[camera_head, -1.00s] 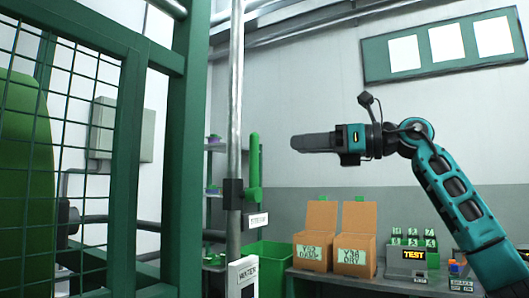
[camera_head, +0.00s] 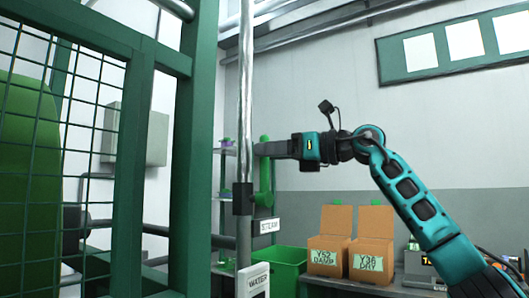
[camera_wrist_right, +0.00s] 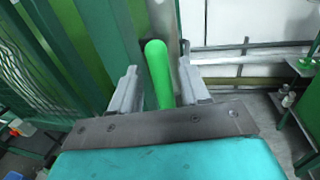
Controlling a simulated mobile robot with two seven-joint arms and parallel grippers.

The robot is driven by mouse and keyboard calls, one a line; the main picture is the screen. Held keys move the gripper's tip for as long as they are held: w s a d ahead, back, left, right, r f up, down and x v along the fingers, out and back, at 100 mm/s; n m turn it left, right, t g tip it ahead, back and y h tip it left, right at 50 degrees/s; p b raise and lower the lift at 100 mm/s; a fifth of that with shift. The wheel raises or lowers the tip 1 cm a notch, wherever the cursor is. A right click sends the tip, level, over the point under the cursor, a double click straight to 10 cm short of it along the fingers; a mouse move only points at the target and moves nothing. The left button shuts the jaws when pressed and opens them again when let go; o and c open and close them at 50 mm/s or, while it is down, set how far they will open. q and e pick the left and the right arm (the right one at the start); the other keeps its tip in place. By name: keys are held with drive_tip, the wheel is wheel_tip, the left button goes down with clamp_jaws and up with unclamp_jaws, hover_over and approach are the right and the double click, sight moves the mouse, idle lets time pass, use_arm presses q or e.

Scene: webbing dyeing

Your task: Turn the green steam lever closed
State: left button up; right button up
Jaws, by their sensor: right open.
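The green steam lever (camera_head: 265,180) stands upright beside the vertical grey pipe (camera_head: 245,100), above a white STEAM label (camera_head: 266,226). My right gripper (camera_head: 262,148) reaches in from the right at the lever's upper part. In the right wrist view the bright green lever (camera_wrist_right: 157,68) stands between the two grey fingers of the right gripper (camera_wrist_right: 158,84). The fingers are open, with a gap on each side of the lever. My left gripper is not in view.
A green frame with wire mesh (camera_head: 130,150) stands close on the left. A WATER label (camera_head: 253,280) is low on the pipe. A green bin (camera_head: 285,268) and two cardboard boxes (camera_head: 328,246) are behind, below my right arm.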

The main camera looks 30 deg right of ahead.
drive_tip(key=shift+x, duration=0.95)
drive_tip(key=shift+d, duration=0.1)
clamp_jaws()
